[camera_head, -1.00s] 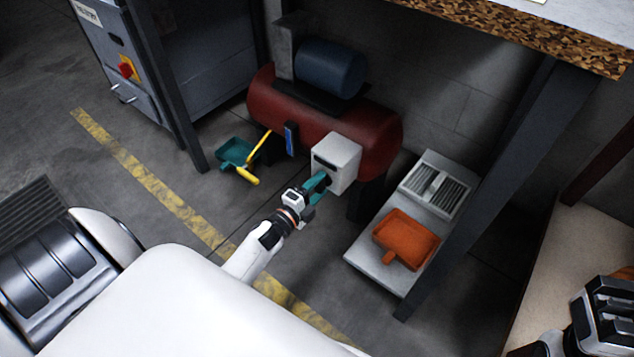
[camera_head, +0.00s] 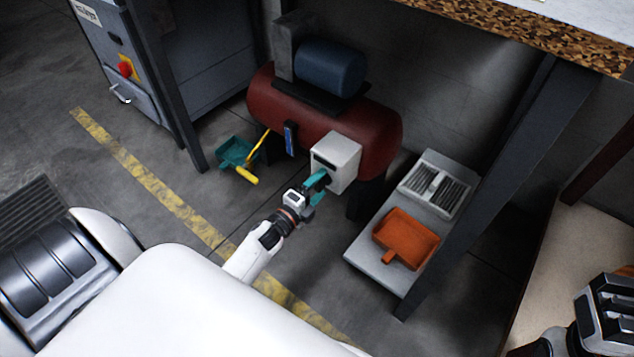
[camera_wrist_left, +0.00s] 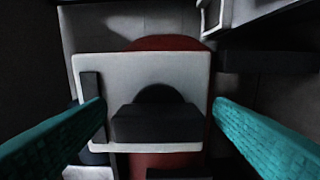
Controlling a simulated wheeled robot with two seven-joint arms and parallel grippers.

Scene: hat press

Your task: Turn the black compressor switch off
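The black compressor switch (camera_wrist_left: 158,122) is a dark block with a rounded back on a white box (camera_wrist_left: 140,68), seen in the left wrist view. In the head view the white box (camera_head: 342,150) sits at the front of the red compressor tank (camera_head: 370,125); I cannot make out the switch clearly there. My left gripper (camera_head: 317,186) is at the box's front face. Its teal fingers are spread on either side of the switch in the left wrist view (camera_wrist_left: 160,112), with gaps showing. My right gripper (camera_head: 603,312) is at the lower right, away from the compressor; its opening is unclear.
A table leg (camera_head: 490,190) stands right of the compressor, with a grey platform (camera_head: 370,268) holding an orange tray (camera_head: 405,238). A green dustpan (camera_head: 238,152) with a yellow handle lies to the left. A grey cabinet (camera_head: 205,60) stands at the back left.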

